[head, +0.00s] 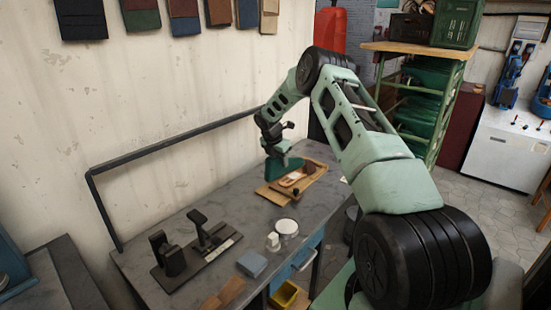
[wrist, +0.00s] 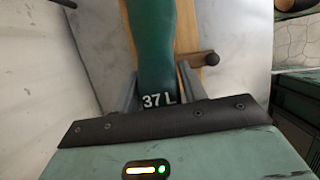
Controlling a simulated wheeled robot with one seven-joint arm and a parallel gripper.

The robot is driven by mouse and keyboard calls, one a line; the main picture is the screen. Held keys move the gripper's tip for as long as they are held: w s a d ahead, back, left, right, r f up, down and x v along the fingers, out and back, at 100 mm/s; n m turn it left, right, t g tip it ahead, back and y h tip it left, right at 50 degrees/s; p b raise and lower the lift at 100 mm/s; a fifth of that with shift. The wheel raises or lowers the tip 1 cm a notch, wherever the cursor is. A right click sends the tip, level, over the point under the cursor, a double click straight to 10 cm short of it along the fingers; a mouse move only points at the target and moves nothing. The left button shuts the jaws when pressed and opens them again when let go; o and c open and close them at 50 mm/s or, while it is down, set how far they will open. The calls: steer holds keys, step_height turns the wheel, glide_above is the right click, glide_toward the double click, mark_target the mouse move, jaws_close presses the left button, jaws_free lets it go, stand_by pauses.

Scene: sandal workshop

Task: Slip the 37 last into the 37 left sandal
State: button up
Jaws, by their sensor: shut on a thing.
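The green last (wrist: 158,60) is marked "37 L" in the wrist view. My gripper (wrist: 160,88) is shut on its marked end, with one finger on each side. In the head view my gripper (head: 273,140) holds the last (head: 283,168) over the left part of a wooden board (head: 268,196) on the bench. A tan sandal (head: 292,180) lies on that board, just right of the last. I cannot tell whether the last touches the sandal or the board. The sandal's size mark is too small to read.
The grey bench (head: 185,205) also bears a dark tool stand (head: 190,250) at left, a white round tub (head: 286,227), a small white block (head: 272,242) and a blue-grey block (head: 252,263) at the front. The wall is close behind.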

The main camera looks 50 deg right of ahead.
mark_target(283, 168)
steer(key=shift+a+f+b, duration=0.1)
steer(key=shift+f+b, duration=1.65)
steer(key=shift+f, duration=0.2)
steer(key=shift+f, duration=0.75)
steer(key=shift+w+d+f, duration=0.1)
steer(key=shift+w+d, duration=0.05)
steer(key=shift+d, duration=1.1)
steer(key=shift+d, duration=0.2)
steer(key=shift+w+d, duration=0.1)
steer(key=shift+d, duration=0.95)
